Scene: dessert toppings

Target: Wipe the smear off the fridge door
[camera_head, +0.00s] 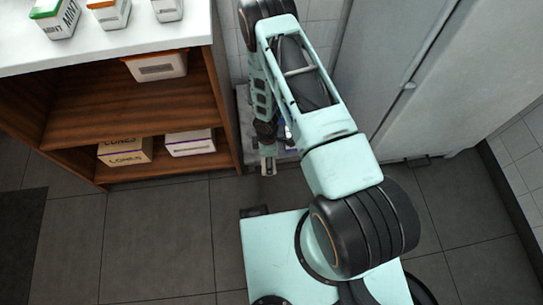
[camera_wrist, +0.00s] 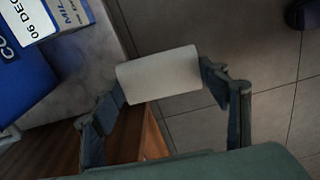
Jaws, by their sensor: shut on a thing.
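I see no smear on the part in view. My gripper (camera_head: 267,150) is low between the wooden shelf unit and the fridge, partly hidden by my arm. In the wrist view my gripper (camera_wrist: 162,84) is shut on a white, roll-like block (camera_wrist: 160,74), one finger at each end. I cannot tell whether the block is a sponge or a rolled cloth.
A wooden shelf unit (camera_head: 135,118) with a white top stands left, holding boxes (camera_head: 125,151) and a tub (camera_head: 156,66). In the wrist view a blue package (camera_wrist: 22,75) and a carton (camera_wrist: 68,14) lie close on the left. The tiled floor (camera_head: 150,240) is clear in front.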

